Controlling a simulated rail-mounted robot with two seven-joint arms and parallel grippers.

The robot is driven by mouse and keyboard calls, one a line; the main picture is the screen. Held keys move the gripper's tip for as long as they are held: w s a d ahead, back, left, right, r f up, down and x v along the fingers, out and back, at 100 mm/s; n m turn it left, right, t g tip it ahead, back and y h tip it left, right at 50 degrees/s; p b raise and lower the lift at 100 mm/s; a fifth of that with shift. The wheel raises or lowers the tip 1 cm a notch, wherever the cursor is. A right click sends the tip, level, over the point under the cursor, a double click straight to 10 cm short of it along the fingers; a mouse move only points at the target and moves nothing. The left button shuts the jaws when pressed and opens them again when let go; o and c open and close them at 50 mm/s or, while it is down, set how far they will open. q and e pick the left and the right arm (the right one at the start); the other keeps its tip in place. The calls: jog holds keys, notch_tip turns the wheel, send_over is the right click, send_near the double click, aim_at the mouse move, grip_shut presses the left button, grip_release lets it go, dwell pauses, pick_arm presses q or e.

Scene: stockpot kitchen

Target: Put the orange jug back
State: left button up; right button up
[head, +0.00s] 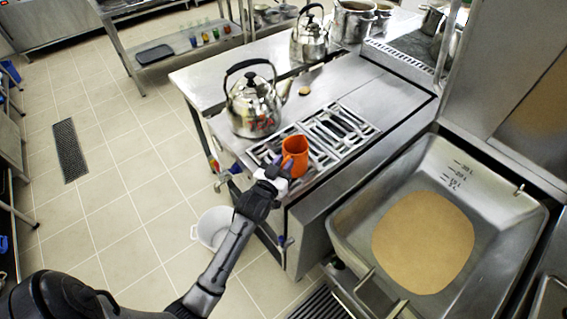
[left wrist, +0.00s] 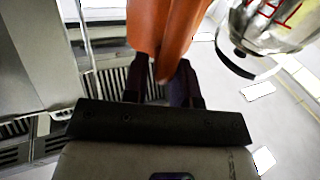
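The orange jug (head: 295,154) is at the front of the stove, over the burner grates, beside the large kettle. I cannot tell whether its base touches the grate. My left gripper (head: 279,172) reaches it from the front. In the left wrist view the orange jug (left wrist: 168,22) fills the top middle. Its narrow lower part, which looks like the handle, lies between the two dark fingers of the left gripper (left wrist: 163,84), which appear closed on it. The gripper hides part of the jug's near side. My right gripper is in neither view.
A large steel kettle (head: 254,106) stands just left of the jug; it also shows in the left wrist view (left wrist: 272,22). Burner grates (head: 340,128) lie to the right. A tilting pan (head: 350,215) stands further right. A white bucket (head: 213,228) is on the floor below.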

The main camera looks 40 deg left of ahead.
pick_arm(q)
jog(key=o, duration=0.3)
jog(key=shift+f, duration=0.1)
jog(key=p+v, duration=0.1)
jog(key=v, duration=1.2)
jog(key=shift+s, duration=0.4)
